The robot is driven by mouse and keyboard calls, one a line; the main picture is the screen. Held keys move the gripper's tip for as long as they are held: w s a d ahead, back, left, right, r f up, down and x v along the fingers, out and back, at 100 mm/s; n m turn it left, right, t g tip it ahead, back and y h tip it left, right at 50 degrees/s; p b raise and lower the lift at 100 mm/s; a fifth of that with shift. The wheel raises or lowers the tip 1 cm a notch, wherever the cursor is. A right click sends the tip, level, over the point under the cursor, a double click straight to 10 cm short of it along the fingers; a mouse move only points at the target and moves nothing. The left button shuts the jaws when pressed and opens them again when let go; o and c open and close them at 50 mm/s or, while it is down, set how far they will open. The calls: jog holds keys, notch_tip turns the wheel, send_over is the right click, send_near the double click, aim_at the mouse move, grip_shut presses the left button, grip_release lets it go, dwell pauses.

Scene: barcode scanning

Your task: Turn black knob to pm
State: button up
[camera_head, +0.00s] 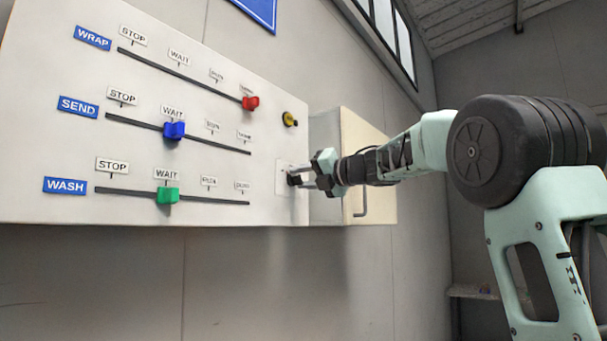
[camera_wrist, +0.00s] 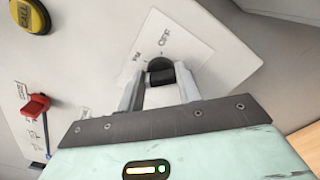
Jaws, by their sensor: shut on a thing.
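The black knob (camera_wrist: 160,66) sits on a white label plate (camera_wrist: 208,58) on the panel. In the wrist view, "OFF" reads above the knob, and a small, hard-to-read mark sits to its upper left. My gripper (camera_wrist: 160,80) has one finger on each side of the knob's grip bar and is shut on it. In the head view, the knob (camera_head: 292,179) is at the panel's lower right, and my gripper (camera_head: 303,175) reaches it from the right. The fingers partly hide the knob there, and its exact setting is unclear.
The white panel (camera_head: 60,25) carries a red slider (camera_head: 250,103), a blue slider (camera_head: 174,130) and a green slider (camera_head: 167,195). A yellow call button (camera_head: 289,119) is above the knob. A pale cabinet with a handle (camera_head: 361,199) stands behind my arm.

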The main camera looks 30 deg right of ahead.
jog(key=shift+d+f+m+p, duration=0.1)
jog(key=shift+m+p, duration=1.2)
jog(key=shift+m, duration=0.8)
jog(key=shift+d+m+p, duration=0.1)
jog(key=shift+m+p, duration=1.2)
jog(key=shift+m, duration=0.8)
jog(key=shift+f, duration=0.1)
jog(key=o, duration=0.9)
jog(key=shift+o, duration=0.2)
jog(key=shift+s, duration=0.1)
jog(key=b+v, duration=0.6)
jog(key=v, duration=1.1)
jog(key=shift+a, duration=0.1)
